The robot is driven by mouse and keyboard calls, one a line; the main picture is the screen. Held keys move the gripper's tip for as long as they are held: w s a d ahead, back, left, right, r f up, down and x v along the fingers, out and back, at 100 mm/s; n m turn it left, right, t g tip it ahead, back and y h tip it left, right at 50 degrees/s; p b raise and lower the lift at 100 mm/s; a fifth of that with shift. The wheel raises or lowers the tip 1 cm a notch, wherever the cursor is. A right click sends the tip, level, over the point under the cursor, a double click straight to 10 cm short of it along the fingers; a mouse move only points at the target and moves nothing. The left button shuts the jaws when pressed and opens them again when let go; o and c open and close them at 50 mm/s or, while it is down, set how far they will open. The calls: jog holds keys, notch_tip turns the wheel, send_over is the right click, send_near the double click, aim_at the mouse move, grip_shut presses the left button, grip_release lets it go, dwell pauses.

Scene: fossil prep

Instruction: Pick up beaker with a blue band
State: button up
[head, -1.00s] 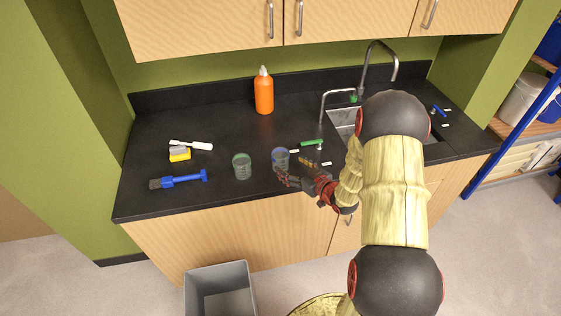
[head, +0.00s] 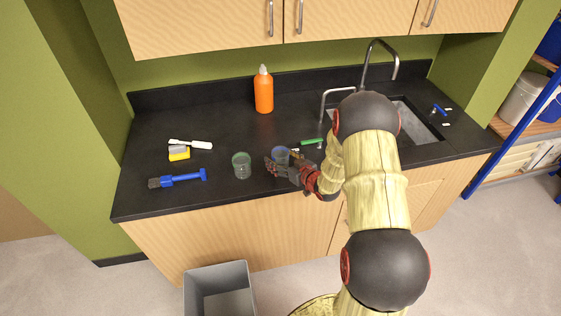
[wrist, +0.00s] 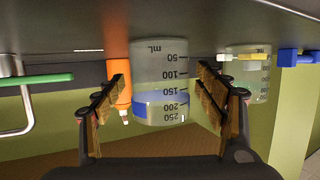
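The beaker with a blue band (head: 281,152) stands on the black counter near its front edge, partly hidden by my gripper in the head view. In the upside-down wrist view, this clear beaker (wrist: 161,70) has black volume marks and a blue band. My gripper (head: 278,163) is low at the beaker's front. In the wrist view my gripper (wrist: 161,90) is open, with one finger to each side of the beaker. A narrow gap shows on both sides. I cannot tell how far the fingers reach along it.
A beaker with a green tint (head: 241,166) stands close to the left. A blue brush (head: 178,180), a yellow block (head: 179,153) and a white-handled tool (head: 192,145) lie further left. An orange bottle (head: 264,92) stands behind. A green-handled tool (head: 310,142) lies right, before the sink (head: 415,122).

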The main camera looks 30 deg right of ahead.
jog(key=shift+c, duration=1.3)
jog(key=c, duration=0.9)
jog(key=shift+r, duration=0.1)
